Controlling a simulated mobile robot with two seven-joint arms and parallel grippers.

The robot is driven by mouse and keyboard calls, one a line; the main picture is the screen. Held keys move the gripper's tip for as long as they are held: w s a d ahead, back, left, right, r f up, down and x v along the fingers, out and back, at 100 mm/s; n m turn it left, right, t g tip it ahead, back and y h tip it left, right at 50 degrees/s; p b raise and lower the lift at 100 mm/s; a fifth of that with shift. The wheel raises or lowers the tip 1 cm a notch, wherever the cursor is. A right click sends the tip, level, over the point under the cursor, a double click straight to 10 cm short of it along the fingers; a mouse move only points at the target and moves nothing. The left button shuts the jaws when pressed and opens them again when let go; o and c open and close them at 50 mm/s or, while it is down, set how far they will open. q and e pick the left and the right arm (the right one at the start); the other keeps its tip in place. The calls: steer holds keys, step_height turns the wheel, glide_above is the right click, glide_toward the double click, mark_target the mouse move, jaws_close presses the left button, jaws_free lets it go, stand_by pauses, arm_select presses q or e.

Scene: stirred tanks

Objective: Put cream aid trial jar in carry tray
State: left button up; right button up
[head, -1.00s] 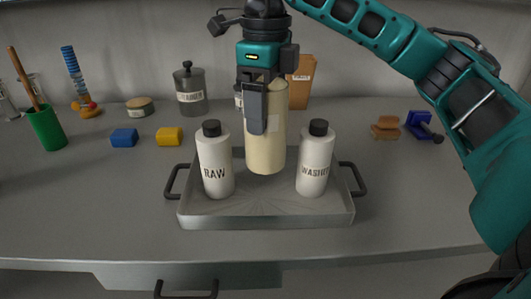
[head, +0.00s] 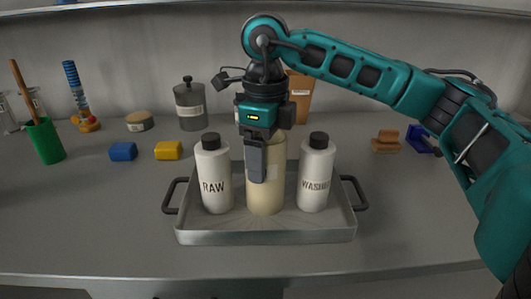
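The cream jar (head: 270,196) is a tall cream cylinder, upright in the carry tray between two white bottles. My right gripper (head: 263,172) is at its upper part, with a dark finger down its near side, and appears shut on it. The jar's base looks at or very near the tray floor; I cannot tell if it touches. The grey carry tray (head: 265,237) has black handles at left and right. The RAW bottle (head: 216,187) stands left of the jar and the WASHED bottle (head: 314,185) right of it. My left gripper is not in view.
Behind the tray are a grey lidded canister (head: 190,108) and a brown container (head: 299,98). A blue block (head: 123,151), a yellow block (head: 168,150) and a green cup (head: 45,142) stand left. A brown block (head: 386,142) lies right. The counter beside the tray is clear.

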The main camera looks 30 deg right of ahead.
steer(key=o, duration=0.3)
arm_select(q)
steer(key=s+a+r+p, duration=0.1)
steer(key=p, duration=0.2)
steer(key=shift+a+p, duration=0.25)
steer(key=shift+p, duration=0.1)
arm_select(e)
step_height(320, 180, up, 12)
steer(key=shift+r, duration=0.15)
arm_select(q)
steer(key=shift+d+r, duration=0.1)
